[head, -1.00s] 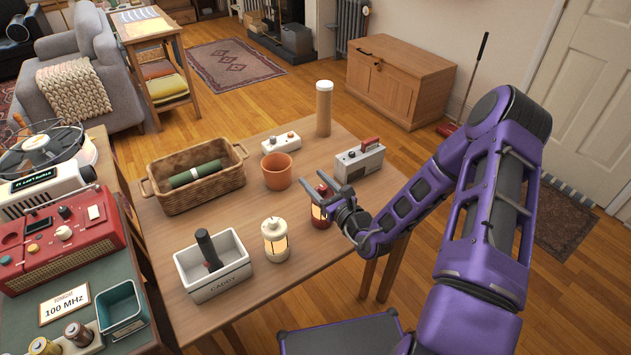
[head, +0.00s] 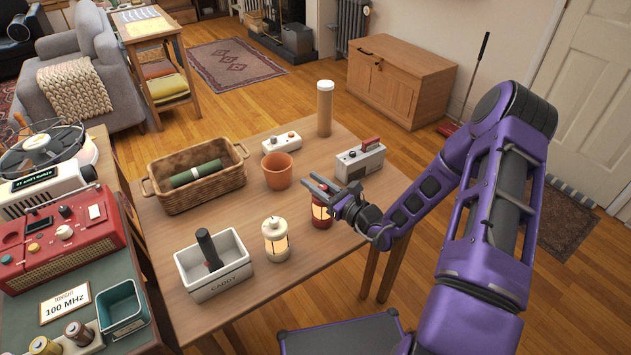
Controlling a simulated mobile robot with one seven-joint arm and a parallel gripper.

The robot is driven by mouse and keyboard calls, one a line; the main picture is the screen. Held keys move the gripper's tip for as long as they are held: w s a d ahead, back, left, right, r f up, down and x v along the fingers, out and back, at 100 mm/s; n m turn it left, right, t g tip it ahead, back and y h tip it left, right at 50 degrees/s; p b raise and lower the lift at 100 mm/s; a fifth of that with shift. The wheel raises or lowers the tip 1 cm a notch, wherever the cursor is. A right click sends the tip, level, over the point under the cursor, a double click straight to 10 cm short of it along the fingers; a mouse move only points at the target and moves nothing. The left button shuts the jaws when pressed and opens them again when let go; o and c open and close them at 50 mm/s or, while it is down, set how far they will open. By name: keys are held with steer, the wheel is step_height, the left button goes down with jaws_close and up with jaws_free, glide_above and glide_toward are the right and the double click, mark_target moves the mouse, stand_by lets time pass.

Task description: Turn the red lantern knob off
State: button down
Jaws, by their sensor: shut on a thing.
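The red lantern (head: 322,219) stands upright near the right edge of the wooden table. Its window glows warm yellow. My gripper (head: 314,184) is at the lantern's top, reaching in from the right, and covers its upper part. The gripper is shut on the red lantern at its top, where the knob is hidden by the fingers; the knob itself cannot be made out.
A cream lantern (head: 275,240), also lit, stands to the left. A terracotta pot (head: 277,171) and a grey radio (head: 360,162) stand behind. A white caddy (head: 215,280) and a wicker basket (head: 200,195) are farther left. The table front (head: 320,262) is clear.

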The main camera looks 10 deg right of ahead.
steer(key=shift+s+a+n+g+y+b, duration=0.3)
steer(key=shift+n+g+y+b, duration=0.3)
steer(key=shift+n+g+y, duration=1.15)
steer(key=shift+s+a+n+g+y+b, duration=0.15)
steer(key=shift+s+n+g+y+b, duration=0.55)
steer(key=shift+n+g, duration=1.25)
steer(key=shift+s+a+n+g+y+b, duration=0.1)
steer(key=shift+a+n+g+y+b, duration=0.3)
steer(key=shift+n+g+y, duration=1.5)
steer(key=shift+d+m+g+h, duration=0.15)
steer(key=shift+m+g+h, duration=0.3)
steer(key=shift+m+g, duration=0.3)
steer(key=c, duration=0.7)
jaws_free()
steer(key=shift+o, duration=0.2)
steer(key=s+d, duration=0.2)
steer(key=d, duration=1.5)
steer(key=shift+d, duration=0.15)
